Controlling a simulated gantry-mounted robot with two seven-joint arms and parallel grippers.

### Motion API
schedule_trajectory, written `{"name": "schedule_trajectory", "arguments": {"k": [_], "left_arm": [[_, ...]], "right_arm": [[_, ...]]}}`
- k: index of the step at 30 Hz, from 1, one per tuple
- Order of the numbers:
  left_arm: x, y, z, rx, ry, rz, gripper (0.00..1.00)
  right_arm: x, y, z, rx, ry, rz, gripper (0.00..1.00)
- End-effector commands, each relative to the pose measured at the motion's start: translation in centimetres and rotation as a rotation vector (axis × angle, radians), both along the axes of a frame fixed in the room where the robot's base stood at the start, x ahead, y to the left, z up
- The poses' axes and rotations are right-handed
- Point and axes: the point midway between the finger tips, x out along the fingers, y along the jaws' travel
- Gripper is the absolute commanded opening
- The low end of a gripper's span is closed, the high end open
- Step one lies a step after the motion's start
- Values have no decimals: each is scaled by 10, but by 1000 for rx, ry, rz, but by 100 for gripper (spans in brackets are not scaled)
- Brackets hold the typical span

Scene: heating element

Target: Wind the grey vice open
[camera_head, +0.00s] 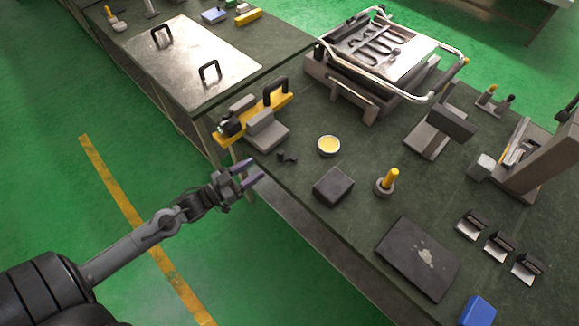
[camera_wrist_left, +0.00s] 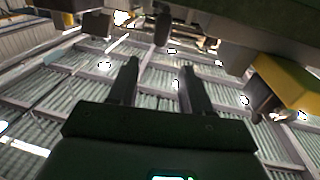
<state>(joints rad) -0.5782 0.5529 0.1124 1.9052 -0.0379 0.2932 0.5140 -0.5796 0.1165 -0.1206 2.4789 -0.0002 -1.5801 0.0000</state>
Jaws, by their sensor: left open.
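What looks like the grey vice (camera_head: 266,132) sits at the near left corner of the bench, beside a yellow tool. A small dark piece (camera_head: 287,157), perhaps its handle, lies at its near right side. My left gripper (camera_head: 250,174) is open and empty just off the bench edge, below the vice in the picture and apart from it. In the left wrist view the open fingers (camera_wrist_left: 158,85) point up at the ceiling, with nothing between them. A dark upright piece (camera_wrist_left: 162,26) shows ahead of them; I cannot tell what it is. My right gripper is not in view.
The yellow tool (camera_head: 228,134) is close beside the vice. A round yellow-topped tin (camera_head: 329,145) and a dark block (camera_head: 333,187) stand on the bench nearby. A metal plate with handles (camera_head: 190,65) lies on the other table. The green floor left of the bench is clear.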

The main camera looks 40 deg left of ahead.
Motion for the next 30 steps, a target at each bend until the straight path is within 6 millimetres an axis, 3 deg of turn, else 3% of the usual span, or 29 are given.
{"name": "schedule_trajectory", "arguments": {"k": [1,8,24,30], "left_arm": [[0,0,-10,3,-1,-2,49],[10,-2,-14,4,-2,-2,49],[85,-23,-14,2,-3,-2,49],[100,-28,-14,3,-2,-2,49]], "right_arm": [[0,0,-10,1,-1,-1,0],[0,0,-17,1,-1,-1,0],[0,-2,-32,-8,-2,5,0],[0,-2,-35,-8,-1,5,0]]}}
